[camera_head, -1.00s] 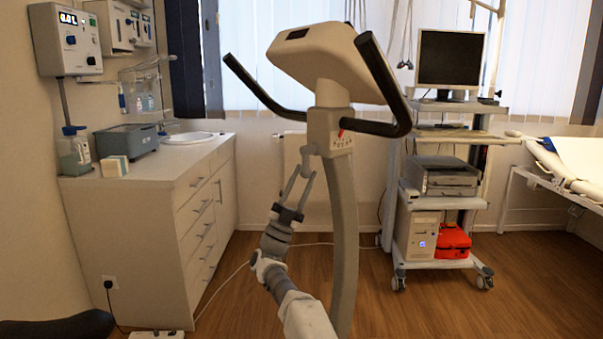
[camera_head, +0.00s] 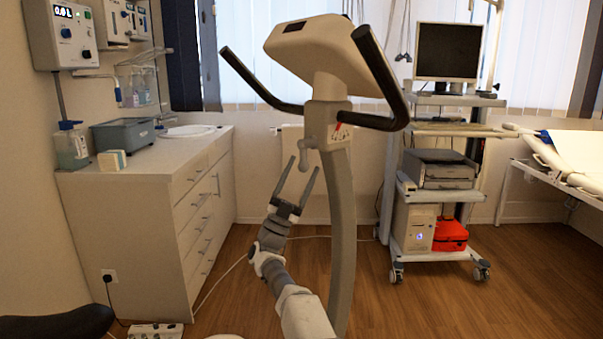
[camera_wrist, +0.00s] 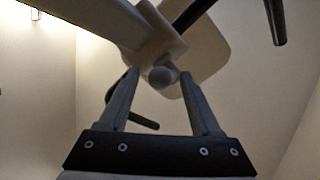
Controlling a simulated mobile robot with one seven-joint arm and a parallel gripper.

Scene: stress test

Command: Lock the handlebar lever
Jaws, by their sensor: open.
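The handlebar lever (camera_head: 304,154) is a small pale grey handle on the left side of the exercise bike's post, just below the handlebar. It hangs down, tilted slightly left. In the wrist view, the lever's rounded end (camera_wrist: 162,76) shows between and beyond my fingertips. My gripper (camera_head: 304,163) is open, pointing up at the lever from below. In the wrist view my gripper (camera_wrist: 160,76) has bare room between its fingers, and I see no clear contact with the lever. The bike's black handlebar (camera_head: 262,92) and cream console (camera_head: 325,50) stand above.
The bike's curved post (camera_head: 343,230) rises close to the right of my arm. A white cabinet (camera_head: 150,230) stands at left, and a wheeled equipment cart (camera_head: 398,200) at right. A bed (camera_head: 575,160) is at far right. Open wooden floor lies between.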

